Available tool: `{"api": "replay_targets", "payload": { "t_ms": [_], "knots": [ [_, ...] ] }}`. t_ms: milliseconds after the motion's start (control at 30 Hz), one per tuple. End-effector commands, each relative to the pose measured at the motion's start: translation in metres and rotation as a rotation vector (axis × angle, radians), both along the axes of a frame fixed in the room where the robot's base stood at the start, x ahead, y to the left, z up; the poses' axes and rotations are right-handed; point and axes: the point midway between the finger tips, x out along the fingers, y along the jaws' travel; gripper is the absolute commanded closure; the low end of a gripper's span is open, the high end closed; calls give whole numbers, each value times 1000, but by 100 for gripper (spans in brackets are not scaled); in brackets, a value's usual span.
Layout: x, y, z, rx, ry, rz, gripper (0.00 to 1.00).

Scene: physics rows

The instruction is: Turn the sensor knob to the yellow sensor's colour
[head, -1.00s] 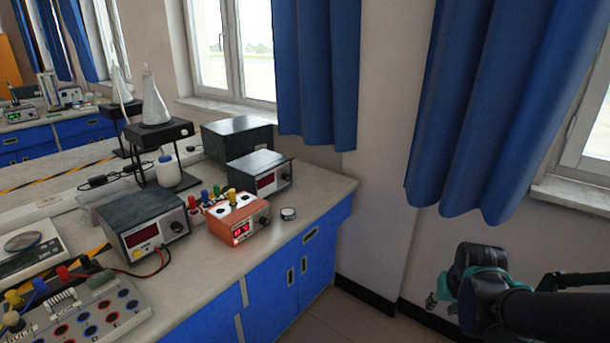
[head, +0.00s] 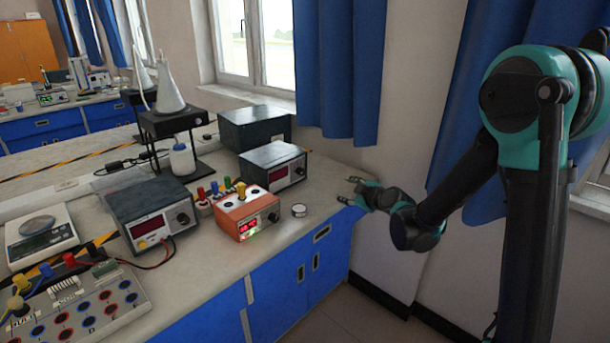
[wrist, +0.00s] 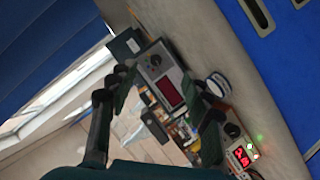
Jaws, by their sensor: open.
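An orange box (head: 246,214) with a lit red display stands near the bench's front edge in the head view. Its dark knob (head: 273,216) is on the front face, right of the display. In the wrist view the open fingers (wrist: 163,84) show, with the box's red display (wrist: 240,156) and knob (wrist: 232,130) at lower right, partly cut off.
A small white round item (head: 299,210) lies between the box and my gripper. A dark power supply (head: 272,167) stands behind the box and another (head: 152,217) to its left. Several coloured plugs (head: 214,188) stand beside the box. The bench's right end is mostly clear.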

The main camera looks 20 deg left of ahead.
Motion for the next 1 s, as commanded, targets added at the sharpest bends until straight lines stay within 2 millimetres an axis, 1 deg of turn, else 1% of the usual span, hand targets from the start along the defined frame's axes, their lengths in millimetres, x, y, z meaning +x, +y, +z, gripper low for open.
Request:
{"api": "replay_targets", "payload": {
  "t_ms": [33,100,200,367,533,1000],
  "knots": [
    [3,21,-2,-3,-51,28,50],
    [8,42,-3,-13,-120,54,50],
    [10,61,-4,-22,-188,75,50],
    [14,76,-6,-32,-235,87,50],
    [26,89,-10,-33,-239,88,50],
    [85,156,-30,-33,-237,88,50]
  ]
}}
